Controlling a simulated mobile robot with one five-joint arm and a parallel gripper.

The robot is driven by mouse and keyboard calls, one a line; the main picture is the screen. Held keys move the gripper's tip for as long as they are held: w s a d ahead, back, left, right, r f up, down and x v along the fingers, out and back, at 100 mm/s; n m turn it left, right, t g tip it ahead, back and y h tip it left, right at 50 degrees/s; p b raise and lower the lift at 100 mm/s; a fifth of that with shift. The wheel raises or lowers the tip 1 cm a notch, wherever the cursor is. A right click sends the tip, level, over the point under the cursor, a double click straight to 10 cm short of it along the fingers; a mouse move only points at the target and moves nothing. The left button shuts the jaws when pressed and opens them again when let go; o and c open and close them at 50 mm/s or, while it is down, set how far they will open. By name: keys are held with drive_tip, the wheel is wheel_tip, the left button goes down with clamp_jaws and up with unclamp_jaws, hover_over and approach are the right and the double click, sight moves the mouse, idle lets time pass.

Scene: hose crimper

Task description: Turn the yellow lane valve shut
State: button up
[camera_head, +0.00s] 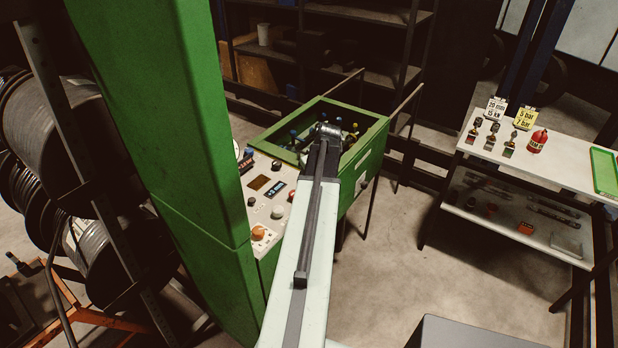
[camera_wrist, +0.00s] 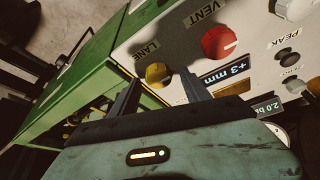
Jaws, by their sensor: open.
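The yellow lane valve (camera_wrist: 158,74) is a round knob on the light control panel (camera_wrist: 185,25), beside the label LANE, in the wrist view. My gripper (camera_wrist: 160,80) is open, and its two dark fingers point at the panel. The yellow knob appears between the fingertips; whether they touch it cannot be told. In the head view my arm reaches over the green machine (camera_head: 335,106), and I cannot make out the yellow knob there.
A red knob (camera_wrist: 219,42) labelled VENT sits right of the yellow one, with a "+3 mm" display (camera_wrist: 224,74) below it. Other buttons crowd the panel. In the head view a green column (camera_head: 165,130) stands left and a white bench (camera_head: 560,165) right.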

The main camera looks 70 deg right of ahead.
drive_tip(key=p+v, duration=0.7)
drive_tip(key=shift+r, duration=0.4)
